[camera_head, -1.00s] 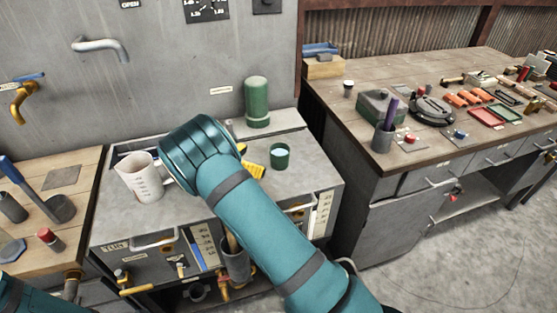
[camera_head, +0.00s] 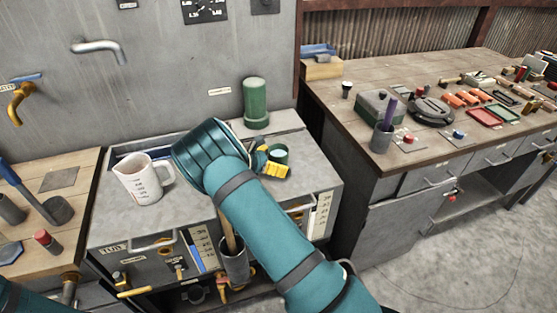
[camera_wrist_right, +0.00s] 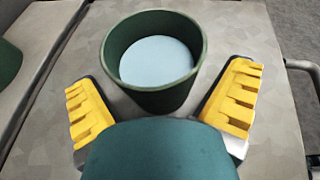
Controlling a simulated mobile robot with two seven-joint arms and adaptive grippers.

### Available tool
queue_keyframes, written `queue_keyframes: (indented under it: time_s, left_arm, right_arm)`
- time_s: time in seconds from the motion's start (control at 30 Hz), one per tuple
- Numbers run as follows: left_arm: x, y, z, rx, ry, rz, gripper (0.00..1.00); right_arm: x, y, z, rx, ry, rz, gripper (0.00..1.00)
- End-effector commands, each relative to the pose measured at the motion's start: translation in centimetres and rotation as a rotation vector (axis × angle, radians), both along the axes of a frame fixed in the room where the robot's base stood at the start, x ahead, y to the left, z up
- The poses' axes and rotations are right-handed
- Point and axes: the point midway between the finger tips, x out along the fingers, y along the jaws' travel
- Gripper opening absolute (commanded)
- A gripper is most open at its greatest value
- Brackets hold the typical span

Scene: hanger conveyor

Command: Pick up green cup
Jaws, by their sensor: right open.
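The green cup (camera_head: 279,154) stands upright on the grey bench top (camera_head: 312,165), close to its right side. It is partly hidden by the fingers in the head view. In the right wrist view the green cup (camera_wrist_right: 154,62) is open at the top with a pale blue inside. My right gripper (camera_head: 268,160) is open with yellow finger pads. In the wrist view its fingers (camera_wrist_right: 160,103) lie on either side of the cup's near part, with a gap on each side. My left gripper is not in view.
A white measuring jug (camera_head: 142,180) stands to the left of my right arm. A tall green cylinder (camera_head: 256,103) stands behind the cup. A wooden workbench (camera_head: 345,105) with many small items is at the right.

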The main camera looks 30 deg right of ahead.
Motion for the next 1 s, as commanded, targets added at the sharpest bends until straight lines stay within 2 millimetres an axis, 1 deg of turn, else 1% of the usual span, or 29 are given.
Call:
queue_keyframes:
  time_s: [0.03, 0.07, 0.1, 0.17, 0.2, 0.23, 0.27, 0.67, 0.77, 1.0]
  left_arm:
    - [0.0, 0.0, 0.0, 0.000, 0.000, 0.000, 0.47]
    - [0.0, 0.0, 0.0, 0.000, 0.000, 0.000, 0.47]
    - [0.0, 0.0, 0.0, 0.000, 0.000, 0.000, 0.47]
    - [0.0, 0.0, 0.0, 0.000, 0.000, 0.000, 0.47]
    - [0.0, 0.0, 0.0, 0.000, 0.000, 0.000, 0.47]
    - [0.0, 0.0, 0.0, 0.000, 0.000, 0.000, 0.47]
    - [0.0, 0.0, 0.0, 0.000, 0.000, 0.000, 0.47]
    - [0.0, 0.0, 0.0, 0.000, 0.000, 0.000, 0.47]
    - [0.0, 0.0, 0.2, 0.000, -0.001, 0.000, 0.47]
    - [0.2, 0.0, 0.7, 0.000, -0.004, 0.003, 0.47]
  right_arm:
    - [0.0, 0.0, 0.0, 0.000, 0.000, 0.000, 0.96]
    - [0.0, 0.0, 0.0, 0.000, 0.000, 0.000, 0.86]
    - [0.0, 0.0, 0.0, 0.000, 0.000, 0.000, 0.72]
    - [0.0, 0.0, 0.0, 0.000, 0.000, 0.000, 0.51]
    - [0.0, 0.0, 0.0, 0.000, 0.000, 0.000, 0.37]
    - [0.0, 0.0, 0.0, 0.000, 0.000, 0.000, 0.26]
    - [0.0, 0.0, 0.0, 0.000, 0.000, 0.000, 0.22]
    - [0.0, 0.0, 0.3, -0.001, -0.001, 0.000, 0.21]
    - [0.1, 0.1, 1.4, -0.001, -0.003, 0.000, 0.21]
    - [0.0, 0.0, 5.9, 0.001, -0.005, -0.002, 0.21]
